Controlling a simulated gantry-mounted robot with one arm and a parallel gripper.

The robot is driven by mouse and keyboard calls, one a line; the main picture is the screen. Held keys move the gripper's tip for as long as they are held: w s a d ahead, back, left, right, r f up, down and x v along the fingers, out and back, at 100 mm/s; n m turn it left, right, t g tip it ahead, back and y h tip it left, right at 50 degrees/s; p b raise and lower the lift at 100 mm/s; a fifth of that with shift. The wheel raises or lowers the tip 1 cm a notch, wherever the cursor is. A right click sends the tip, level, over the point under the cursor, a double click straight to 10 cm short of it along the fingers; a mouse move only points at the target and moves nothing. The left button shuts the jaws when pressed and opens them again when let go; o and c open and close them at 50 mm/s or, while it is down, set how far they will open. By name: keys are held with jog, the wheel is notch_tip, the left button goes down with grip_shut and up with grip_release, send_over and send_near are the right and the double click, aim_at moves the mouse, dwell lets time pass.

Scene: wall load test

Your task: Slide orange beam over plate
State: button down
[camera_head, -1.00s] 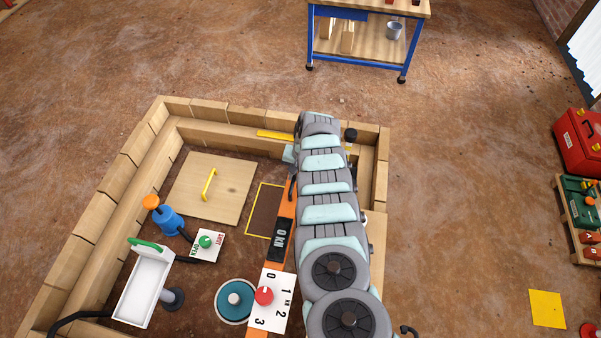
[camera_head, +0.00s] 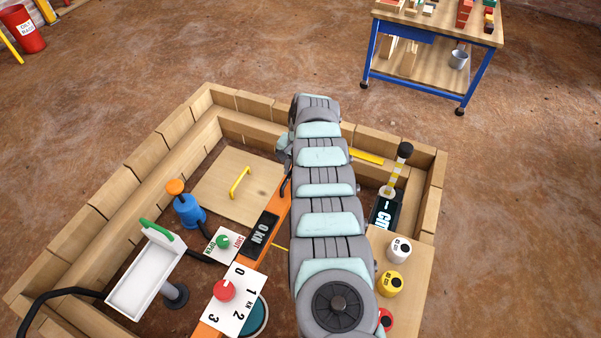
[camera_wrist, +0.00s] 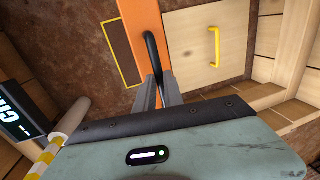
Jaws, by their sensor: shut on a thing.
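The orange beam (camera_head: 281,205) runs diagonally across the pit, carrying a black "0 kN" display (camera_head: 262,229) and a white dial panel (camera_head: 240,300) with a red knob. In the wrist view the beam (camera_wrist: 143,25) has a black loop handle (camera_wrist: 153,55). My gripper (camera_wrist: 158,93) is shut on that handle; my arm hides the gripper in the head view. A round teal plate (camera_head: 258,318) lies low in the pit, partly covered by the dial panel and beam, with its right edge showing.
A wooden board with yellow handle (camera_head: 240,182), a blue bottle-like device (camera_head: 187,210) and a white tray (camera_head: 145,270) stand left of the beam. Timber walls (camera_head: 100,195) enclose the pit. A striped post (camera_head: 398,168) and knobs on a wooden panel (camera_head: 405,305) are at right.

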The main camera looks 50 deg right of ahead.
jog(key=shift+w+a+f, duration=0.1)
jog(key=shift+f, duration=0.05)
jog(key=c, duration=1.5)
grip_release()
jog(key=shift+w, duration=0.2)
jog(key=shift+o, duration=0.2)
jog(key=shift+s, duration=0.1)
jog(key=shift+r, duration=0.2)
notch_tip(320, 180, up, 10)
jog(key=s+p, duration=0.2)
jog(key=p, duration=0.3)
jog(key=shift+d+r+p, duration=0.25)
jog(key=shift+d+p, duration=0.05)
jog(key=shift+p, duration=0.1)
